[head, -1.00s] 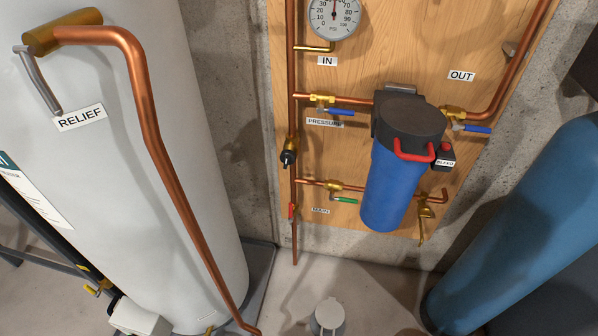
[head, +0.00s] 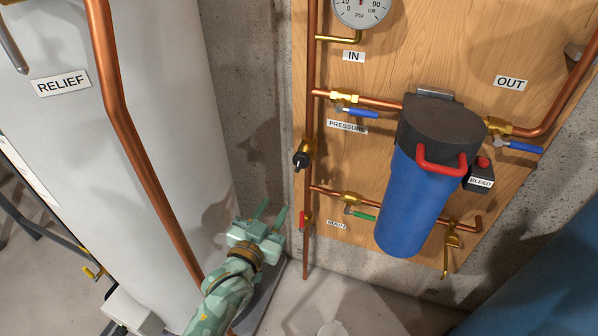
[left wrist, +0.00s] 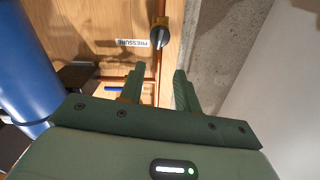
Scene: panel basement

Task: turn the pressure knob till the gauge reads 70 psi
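The pressure knob (head: 301,160) is a black knob on a brass fitting on the vertical copper pipe, left of the PRESSURE label (head: 346,126). It also shows in the left wrist view (left wrist: 158,36), beyond the fingertips. The gauge (head: 361,10) is cut off at the top of the head view; its needle is not visible. My left gripper (head: 269,210) is open and empty, below and left of the knob and apart from it. Its two fingers (left wrist: 157,82) show spread in the left wrist view. My right gripper is not in view.
A blue filter housing (head: 412,195) with a red handle hangs on the wooden board, right of the knob. Valves with blue handles (head: 362,113) and a green handle (head: 364,216) are on the pipes. A white tank (head: 165,120) with a copper relief pipe stands left.

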